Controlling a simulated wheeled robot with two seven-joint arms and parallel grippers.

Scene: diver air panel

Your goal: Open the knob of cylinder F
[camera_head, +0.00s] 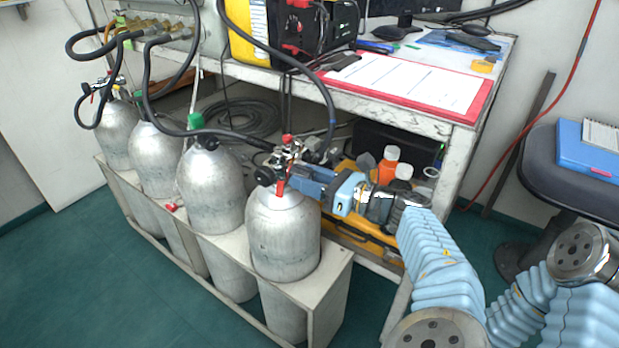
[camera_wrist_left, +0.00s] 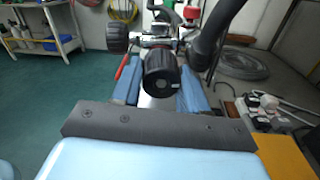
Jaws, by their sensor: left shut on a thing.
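The nearest grey cylinder (camera_head: 283,237) stands at the right end of the rack, with a metal valve (camera_head: 287,155) on top. No letter can be read on it. My left gripper (camera_head: 308,180), with blue fingers, reaches this valve from the right. In the left wrist view, the blue fingers (camera_wrist_left: 162,88) stand on both sides of a round black knob (camera_wrist_left: 160,72) and are shut on it. The head view hides this knob behind the gripper. A second black knob (camera_head: 265,175) is on the valve's left side, with a red lever (camera_head: 281,187) below. My right gripper is not in view.
Several similar cylinders stand in the rack (camera_head: 335,280) to the left, joined by black hoses (camera_head: 215,130). A workbench (camera_head: 455,135) with a red-edged board is behind. Green floor is clear at the left front.

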